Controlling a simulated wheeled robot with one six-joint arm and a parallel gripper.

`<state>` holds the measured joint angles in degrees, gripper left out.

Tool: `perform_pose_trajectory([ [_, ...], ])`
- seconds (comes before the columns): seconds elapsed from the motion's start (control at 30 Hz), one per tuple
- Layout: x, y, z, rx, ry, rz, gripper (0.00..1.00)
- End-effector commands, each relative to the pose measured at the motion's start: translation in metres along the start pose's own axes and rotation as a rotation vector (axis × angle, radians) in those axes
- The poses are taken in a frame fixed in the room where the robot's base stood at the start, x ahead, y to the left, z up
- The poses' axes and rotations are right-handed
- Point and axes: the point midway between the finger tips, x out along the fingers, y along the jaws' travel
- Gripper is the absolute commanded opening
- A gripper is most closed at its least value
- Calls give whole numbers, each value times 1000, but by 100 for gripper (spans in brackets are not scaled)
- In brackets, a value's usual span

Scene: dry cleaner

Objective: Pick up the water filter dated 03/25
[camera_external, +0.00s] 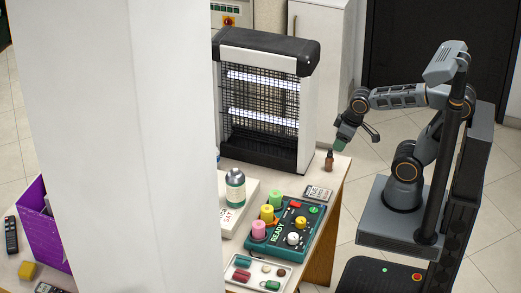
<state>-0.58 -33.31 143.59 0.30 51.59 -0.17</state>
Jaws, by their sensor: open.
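My gripper (357,137) is open, in the air above the right end of the table (334,189). One finger side looks greenish, and I cannot tell whether that is part of the gripper. A small brown bottle (329,160) stands on the table just below and left of it. No water filter with a readable 03/25 date shows. A large white pillar (120,140) hides much of the table.
A black and white lamp unit with a grille (265,95) stands behind. In front are a teal READY board with coloured knobs (276,247), a white tray (240,283) with small items, and a calculator-like device (318,193). A purple box (41,230) and remote (11,235) lie left.

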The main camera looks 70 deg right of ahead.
Motion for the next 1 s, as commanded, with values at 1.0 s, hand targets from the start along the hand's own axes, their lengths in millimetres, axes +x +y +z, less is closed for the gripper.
perform_pose_trajectory([
  [1.0,51,-17,8,-80,-130,-10,74],
])
